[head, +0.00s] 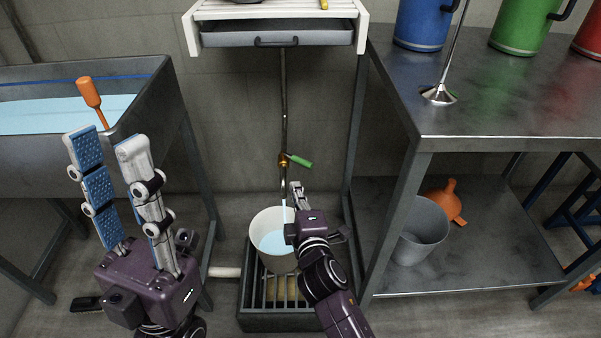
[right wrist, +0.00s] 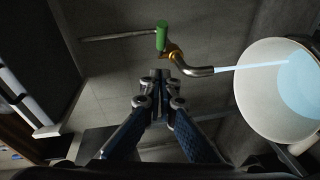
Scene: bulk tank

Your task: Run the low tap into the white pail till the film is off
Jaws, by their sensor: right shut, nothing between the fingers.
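The low brass tap (head: 284,160) hangs at the foot of a thin pipe, its green lever (head: 299,161) sticking out sideways. A pale blue stream (right wrist: 245,67) runs from its spout into the white pail (head: 254,228). The pail stands upright below, with light blue liquid (head: 273,243) inside. My right gripper (head: 296,187) is shut and empty just below the tap, partly hiding the pail's right side. In the right wrist view its fingertips (right wrist: 161,74) are apart from the green lever (right wrist: 161,36). My left gripper (head: 103,137) is open and empty in front of the tank.
The pail stands on a slatted floor grate (head: 290,318). At left is a steel tank (head: 150,110) of light blue liquid with an orange-handled tool (head: 90,92). At right, a steel bench (head: 500,100) carries coloured jugs; a grey bucket (head: 424,225) and orange funnel (head: 446,200) sit beneath.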

